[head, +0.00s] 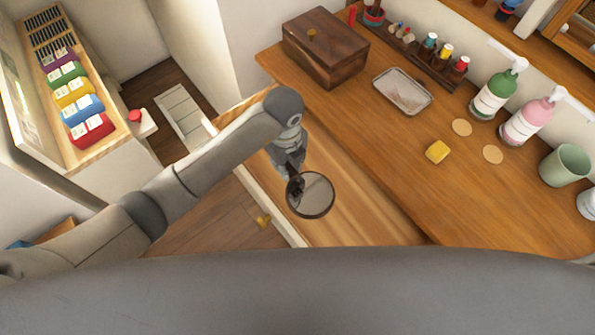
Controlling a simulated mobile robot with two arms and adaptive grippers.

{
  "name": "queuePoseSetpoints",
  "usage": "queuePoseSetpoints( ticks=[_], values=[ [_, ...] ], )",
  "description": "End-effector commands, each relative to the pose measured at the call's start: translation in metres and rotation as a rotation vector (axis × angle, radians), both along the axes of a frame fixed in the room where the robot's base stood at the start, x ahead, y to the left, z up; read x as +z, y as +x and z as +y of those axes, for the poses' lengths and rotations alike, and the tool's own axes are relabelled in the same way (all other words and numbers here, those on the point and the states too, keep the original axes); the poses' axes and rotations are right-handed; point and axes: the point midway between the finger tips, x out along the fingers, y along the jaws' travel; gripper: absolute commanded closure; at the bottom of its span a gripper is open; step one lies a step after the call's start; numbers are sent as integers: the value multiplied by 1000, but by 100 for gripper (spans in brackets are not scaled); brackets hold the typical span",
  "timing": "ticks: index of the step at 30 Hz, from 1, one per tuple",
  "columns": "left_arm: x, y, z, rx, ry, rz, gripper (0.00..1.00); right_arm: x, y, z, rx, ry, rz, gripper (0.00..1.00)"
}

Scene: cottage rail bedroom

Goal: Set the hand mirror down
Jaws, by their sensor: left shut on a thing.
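The hand mirror (312,196) has a round grey glass in a dark rim. My left gripper (290,172) is shut on it at its upper left side; the handle is mostly hidden by the fingers. The mirror is over what looks like an open drawer (365,225) of light wood, in front of the brown dresser top (400,155). I cannot tell how high it is above the drawer bottom. My right gripper is not in view.
The dresser top holds a dark wooden box (325,47), a metal tray (403,91), yellow soap (437,152), round discs, green (497,92) and pink (528,120) pump bottles, and a green cup (564,165). A brass knob (262,220) shows at the drawer front.

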Motion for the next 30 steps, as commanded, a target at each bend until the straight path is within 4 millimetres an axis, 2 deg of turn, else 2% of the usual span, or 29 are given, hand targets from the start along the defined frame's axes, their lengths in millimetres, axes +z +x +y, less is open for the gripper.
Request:
queuePoseSetpoints(
  ticks=[3,10,16,27,28,30],
  values=[
    [-21,-1,0,0,0,3,100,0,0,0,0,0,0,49],
    [-40,0,0,-1,-1,0,100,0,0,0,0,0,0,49],
    [-67,0,0,-1,0,1,100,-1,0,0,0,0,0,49],
    [-74,0,0,-3,-2,-1,100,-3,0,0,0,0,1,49],
    [-74,0,0,-2,0,-1,76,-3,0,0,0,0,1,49],
    [-73,0,0,-2,-1,-1,67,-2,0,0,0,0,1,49]
  ],
)
